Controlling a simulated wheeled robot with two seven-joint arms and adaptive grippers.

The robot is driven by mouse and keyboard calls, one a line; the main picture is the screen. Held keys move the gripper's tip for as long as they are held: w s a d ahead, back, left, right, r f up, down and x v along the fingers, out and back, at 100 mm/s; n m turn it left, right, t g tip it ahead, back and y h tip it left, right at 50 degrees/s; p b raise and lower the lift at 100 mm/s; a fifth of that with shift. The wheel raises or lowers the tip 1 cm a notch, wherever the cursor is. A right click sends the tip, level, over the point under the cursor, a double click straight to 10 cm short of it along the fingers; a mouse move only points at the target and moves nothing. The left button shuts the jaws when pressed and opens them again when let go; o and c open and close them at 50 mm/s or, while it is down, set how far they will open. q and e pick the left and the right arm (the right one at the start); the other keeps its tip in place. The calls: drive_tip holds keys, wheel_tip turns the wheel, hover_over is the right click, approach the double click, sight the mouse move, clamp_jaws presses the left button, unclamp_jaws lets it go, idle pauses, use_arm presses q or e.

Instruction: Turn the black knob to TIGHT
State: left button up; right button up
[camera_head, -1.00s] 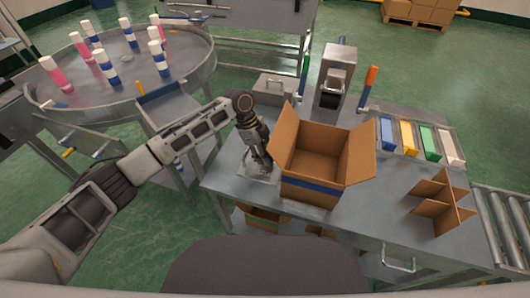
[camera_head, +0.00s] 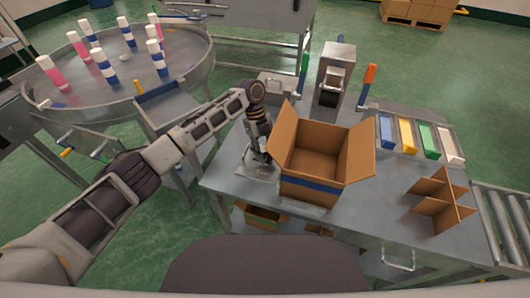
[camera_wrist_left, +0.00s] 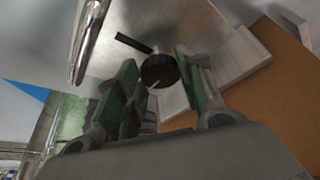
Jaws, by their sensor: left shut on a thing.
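The black knob (camera_wrist_left: 158,70) is a round dial with a pale pointer line, on a grey metal plate (camera_wrist_left: 192,28) in the left wrist view. My left gripper (camera_wrist_left: 160,82) has its green-padded fingers on either side of the knob and is shut on it. In the head view my left gripper (camera_head: 259,164) reaches down to the bench just left of the open cardboard box, and the knob is hidden there. A dark strip (camera_wrist_left: 133,43) lies beside the knob; no TIGHT lettering can be read. My right gripper is not in view.
An open cardboard box (camera_head: 312,186) stands right beside my left gripper. Behind are a grey press (camera_head: 338,62) and a metal case (camera_head: 277,88). A cardboard divider (camera_head: 443,202) and coloured bins (camera_head: 428,139) lie to the right.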

use_arm(q)
drive_tip(key=o, duration=1)
drive_tip(key=shift+c, duration=0.2)
drive_tip(key=shift+o, duration=0.3)
drive_tip(key=shift+w+r, duration=0.1)
drive_tip(key=shift+r, duration=0.1)
drive_tip(key=v, duration=1.1)
drive_tip(key=shift+r, duration=0.3)
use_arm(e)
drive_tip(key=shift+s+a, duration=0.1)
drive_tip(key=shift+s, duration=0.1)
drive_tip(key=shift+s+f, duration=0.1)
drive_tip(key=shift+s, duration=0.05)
